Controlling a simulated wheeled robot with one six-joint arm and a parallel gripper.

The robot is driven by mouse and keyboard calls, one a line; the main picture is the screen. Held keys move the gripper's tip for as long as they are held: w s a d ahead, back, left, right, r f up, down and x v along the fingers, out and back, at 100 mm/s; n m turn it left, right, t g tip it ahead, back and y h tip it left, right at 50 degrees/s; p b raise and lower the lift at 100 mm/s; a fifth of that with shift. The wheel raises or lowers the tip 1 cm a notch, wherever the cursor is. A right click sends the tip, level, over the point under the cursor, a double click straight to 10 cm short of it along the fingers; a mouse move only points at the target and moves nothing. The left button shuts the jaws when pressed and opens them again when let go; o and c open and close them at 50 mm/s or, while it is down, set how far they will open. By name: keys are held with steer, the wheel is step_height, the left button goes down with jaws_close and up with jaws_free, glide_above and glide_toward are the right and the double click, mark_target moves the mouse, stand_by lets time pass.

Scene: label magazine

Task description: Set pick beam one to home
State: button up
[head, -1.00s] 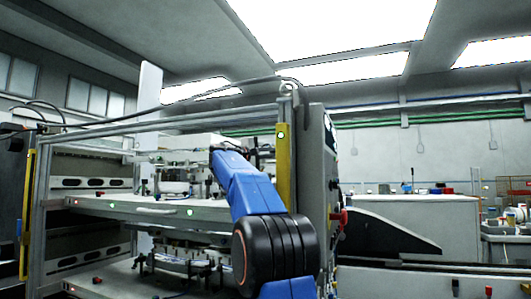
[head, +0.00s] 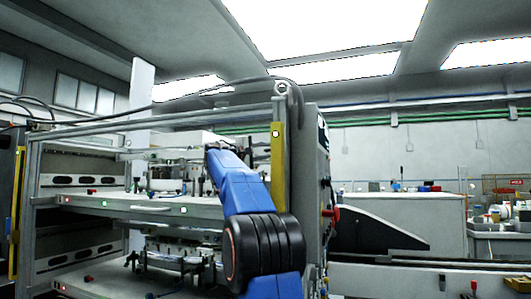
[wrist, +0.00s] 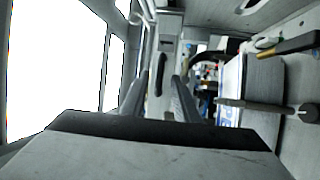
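The label magazine machine (head: 110,203) has a metal frame and two decks, with mechanisms on the upper deck (head: 170,178) and the lower deck (head: 175,262). I cannot tell which part is pick beam one. My blue and black arm reaches in front of the machine, and my gripper is hidden in the head view. In the wrist view my gripper (wrist: 157,100) shows two dark grey fingers with a gap between them. Nothing shows held in the gap. A pale panel with a dark upright bar (wrist: 158,75) shows beyond the fingers.
A yellow post (head: 278,165) stands at the machine's front right corner, and a red knob (head: 332,213) sticks out beside it. A metal rod (wrist: 268,108) lies to the right in the wrist view.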

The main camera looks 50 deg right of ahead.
steer(key=a+f, duration=0.2)
steer(key=a, duration=1.5)
steer(key=shift+f, duration=0.35)
